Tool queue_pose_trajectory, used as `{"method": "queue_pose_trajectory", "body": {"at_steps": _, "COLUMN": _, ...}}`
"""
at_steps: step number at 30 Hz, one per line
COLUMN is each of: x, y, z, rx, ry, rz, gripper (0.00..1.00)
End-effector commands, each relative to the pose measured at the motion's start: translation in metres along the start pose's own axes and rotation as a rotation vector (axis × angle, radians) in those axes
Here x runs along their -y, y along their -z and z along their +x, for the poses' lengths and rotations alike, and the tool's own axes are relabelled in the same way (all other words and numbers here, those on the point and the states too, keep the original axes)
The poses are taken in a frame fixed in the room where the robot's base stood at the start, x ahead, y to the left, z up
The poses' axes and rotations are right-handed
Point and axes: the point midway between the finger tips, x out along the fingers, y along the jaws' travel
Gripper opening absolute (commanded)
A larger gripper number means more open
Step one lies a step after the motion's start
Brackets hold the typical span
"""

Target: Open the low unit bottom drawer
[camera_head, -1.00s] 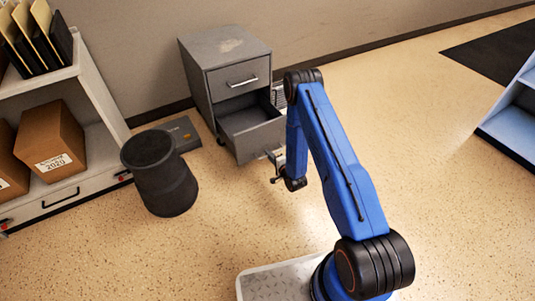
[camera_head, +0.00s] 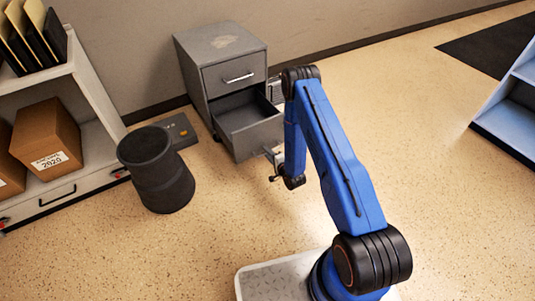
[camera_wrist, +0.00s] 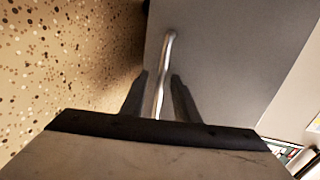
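The low unit (camera_head: 222,50) is a grey metal cabinet with two drawers against the back wall. Its bottom drawer (camera_head: 252,136) stands well out, with its dark inside showing. The top drawer (camera_head: 235,76) is shut. My gripper (camera_head: 275,165) is at the front of the bottom drawer, partly hidden by my arm in the head view. In the wrist view, my gripper (camera_wrist: 160,98) has a finger on each side of the silvery bar handle (camera_wrist: 169,45) and appears shut on it. The grey drawer front (camera_wrist: 230,60) lies behind the handle.
A black bin (camera_head: 157,172) stands left of the cabinet, beside a flat grey box (camera_head: 182,131) on the floor. A shelf with cardboard boxes (camera_head: 48,140) is at the left. A blue shelf (camera_head: 512,115) is at the right. The floor right of my arm is clear.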

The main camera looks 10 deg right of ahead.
Motion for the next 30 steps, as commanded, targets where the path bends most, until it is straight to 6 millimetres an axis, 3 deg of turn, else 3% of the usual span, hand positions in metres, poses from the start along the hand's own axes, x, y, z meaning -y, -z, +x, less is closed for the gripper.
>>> {"method": "queue_pose_trajectory", "body": {"at_steps": 5, "x": -0.001, "y": 0.001, "z": -0.019, "rx": -0.001, "ry": -0.002, "rz": 0.002, "gripper": 0.28}}
{"method": "queue_pose_trajectory", "body": {"at_steps": 24, "x": -0.001, "y": 0.001, "z": -0.142, "rx": -0.002, "ry": -0.003, "rz": 0.003, "gripper": 0.28}}
{"method": "queue_pose_trajectory", "body": {"at_steps": 30, "x": -0.001, "y": 0.001, "z": -0.165, "rx": -0.002, "ry": -0.001, "rz": 0.001, "gripper": 0.28}}
